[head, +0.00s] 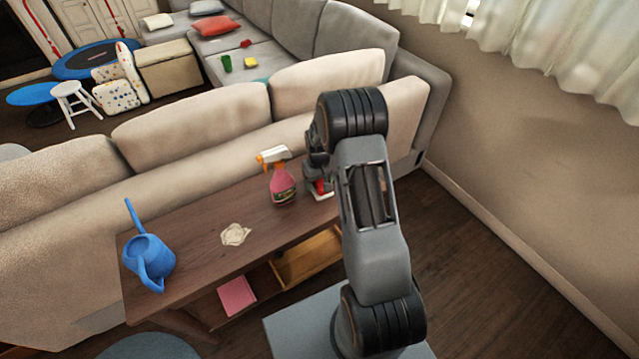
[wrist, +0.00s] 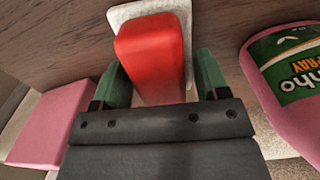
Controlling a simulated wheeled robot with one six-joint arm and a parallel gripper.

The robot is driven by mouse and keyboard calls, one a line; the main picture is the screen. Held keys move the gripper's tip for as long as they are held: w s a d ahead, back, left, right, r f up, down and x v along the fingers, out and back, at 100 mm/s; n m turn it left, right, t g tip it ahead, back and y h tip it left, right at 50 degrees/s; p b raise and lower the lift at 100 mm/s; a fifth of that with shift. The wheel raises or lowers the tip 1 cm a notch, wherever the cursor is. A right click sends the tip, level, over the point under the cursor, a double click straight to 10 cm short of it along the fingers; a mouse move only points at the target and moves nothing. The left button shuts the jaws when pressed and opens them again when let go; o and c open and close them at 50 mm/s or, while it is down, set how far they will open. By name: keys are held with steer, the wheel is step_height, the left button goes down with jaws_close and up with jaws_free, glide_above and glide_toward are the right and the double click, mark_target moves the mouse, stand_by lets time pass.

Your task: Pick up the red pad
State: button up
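The red pad (wrist: 152,55) is a rounded red block with a white base (wrist: 125,14) at its far end, seen in the wrist view. It lies between the two green fingers of my gripper (wrist: 159,78). The left finger is close beside the red block, and a narrow gap shows at the right finger. The fingers look open around it, and firm contact is not visible. In the head view the red pad (head: 320,187) is a small patch on the wooden table's right end, partly hidden by my arm and gripper (head: 316,180).
A pink spray bottle (head: 282,185) stands just left of my gripper; it also shows in the wrist view (wrist: 285,85). A crumpled cream cloth (head: 235,234) and blue watering can (head: 150,262) are farther left on the table (head: 205,262). A pink book-like item (head: 237,295) lies below. A sofa stands behind.

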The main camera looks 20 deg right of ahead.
steer(key=c, duration=0.8)
steer(key=shift+r, duration=0.15)
steer(key=shift+r, duration=0.6)
steer(key=s+r, duration=0.1)
steer(key=r, duration=0.1)
steer(key=s+a+r, duration=0.1)
steer(key=s+r, duration=0.1)
steer(key=r, duration=0.1)
steer(key=s+a+r, duration=0.1)
steer(key=s+r, duration=0.1)
steer(key=r, duration=0.1)
steer(key=s+a+r, duration=0.3)
steer(key=s, duration=0.5)
steer(key=shift+r, duration=0.25)
steer(key=shift+s, duration=0.1)
